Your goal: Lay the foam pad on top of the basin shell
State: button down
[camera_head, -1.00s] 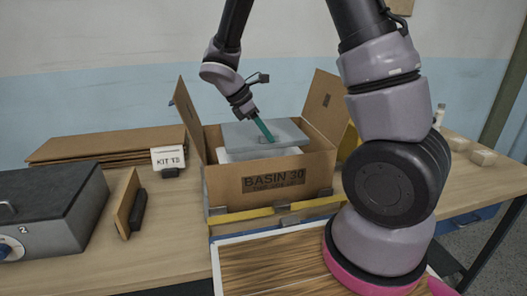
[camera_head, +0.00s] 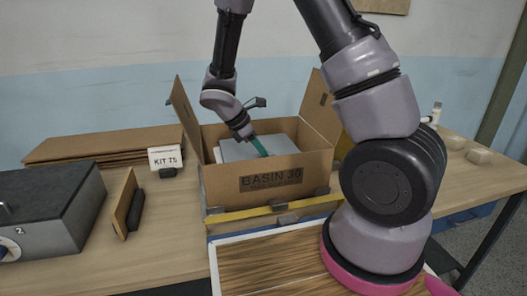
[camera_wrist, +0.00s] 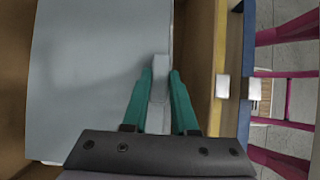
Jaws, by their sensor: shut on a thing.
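The foam pad (camera_head: 236,151) is a flat grey slab inside the open cardboard box marked BASIN 30 (camera_head: 225,185). In the wrist view the pad (camera_wrist: 90,70) fills much of the picture, with a small raised grey tab (camera_wrist: 159,72) near its edge. My gripper (camera_head: 263,150) has green fingers reaching down into the box. In the wrist view my gripper (camera_wrist: 160,76) is shut on the foam pad at that tab. The basin shell is not clearly seen; the pad and box walls hide what lies below.
The box flaps stand open at left and right. A KIT 15 card (camera_head: 165,158), flat cardboard (camera_head: 100,146) and a grey case (camera_head: 50,215) lie to the left. A wood-grained panel with a white edge (camera_head: 265,268) is in front. Small pale blocks (camera_head: 480,156) sit at right.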

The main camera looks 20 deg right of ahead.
jog(key=shift+f, duration=0.25)
jog(key=c, duration=0.7)
grip_release()
jog(key=shift+r, duration=0.25)
jog(key=v, duration=1.2)
jog(key=s+d+r+m+t+y, duration=0.3)
jog(key=s+d+r+m, duration=0.3)
jog(key=r+m, duration=0.4)
jog(key=s+d+r+m+t+y, duration=0.4)
jog(key=s+r+m, duration=0.4)
jog(key=r+m, duration=0.2)
jog(key=shift+s+d+r+m+y, duration=0.3)
jog(key=shift+d+m+y, duration=0.5)
jog(key=shift+d+m, duration=0.35)
